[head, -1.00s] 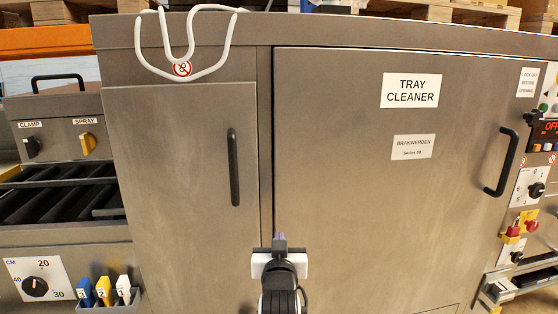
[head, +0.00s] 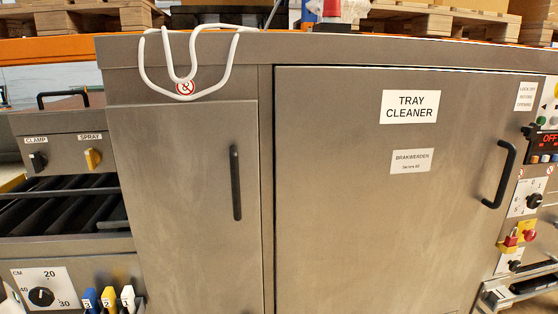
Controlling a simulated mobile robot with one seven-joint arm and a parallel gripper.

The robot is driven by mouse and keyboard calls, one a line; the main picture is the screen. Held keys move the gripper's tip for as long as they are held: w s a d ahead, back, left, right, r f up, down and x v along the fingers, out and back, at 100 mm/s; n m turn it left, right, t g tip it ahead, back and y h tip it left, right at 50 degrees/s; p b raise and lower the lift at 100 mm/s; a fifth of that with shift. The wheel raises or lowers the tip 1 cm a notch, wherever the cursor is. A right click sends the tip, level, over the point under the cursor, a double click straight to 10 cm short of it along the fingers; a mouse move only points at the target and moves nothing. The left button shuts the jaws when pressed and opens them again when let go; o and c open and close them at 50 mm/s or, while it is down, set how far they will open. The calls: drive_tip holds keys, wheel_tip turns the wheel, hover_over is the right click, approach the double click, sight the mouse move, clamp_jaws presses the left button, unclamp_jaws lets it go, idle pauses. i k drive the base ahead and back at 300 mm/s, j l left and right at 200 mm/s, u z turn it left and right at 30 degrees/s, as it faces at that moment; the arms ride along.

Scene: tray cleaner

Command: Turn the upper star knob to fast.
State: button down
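No knob in the head view is readably marked slow or fast, so I cannot tell which is the upper star knob. On the right-hand panel a black knob (head: 535,201) sits on a white dial plate. A smaller black knob (head: 515,266) sits lower on that panel. On the left unit are a black clamp knob (head: 38,161), a yellow spray knob (head: 93,158) and a black CM dial knob (head: 41,297), pointer unclear. My gripper is not in the picture.
The tray cleaner's wide door (head: 350,230) and narrow door (head: 180,210) are shut, with black handles. A white cord (head: 149,65) hangs over the top left. A red emergency button (head: 529,236), a red padlock (head: 511,240) and a display reading OFF (head: 548,138) are at right.

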sight(531, 131)
drive_tip(key=z, duration=1.25)
drive_tip(key=i+l, duration=0.3)
drive_tip(key=i+l+u, duration=0.15)
drive_tip(key=l, duration=0.25)
drive_tip(key=i+l, duration=0.35)
drive_tip(key=i+l+u, duration=0.15)
drive_tip(key=l, duration=0.3)
drive_tip(key=i+l, duration=0.35)
drive_tip(key=i+l+u, duration=0.15)
drive_tip(key=l, duration=0.3)
drive_tip(key=i, duration=0.1)
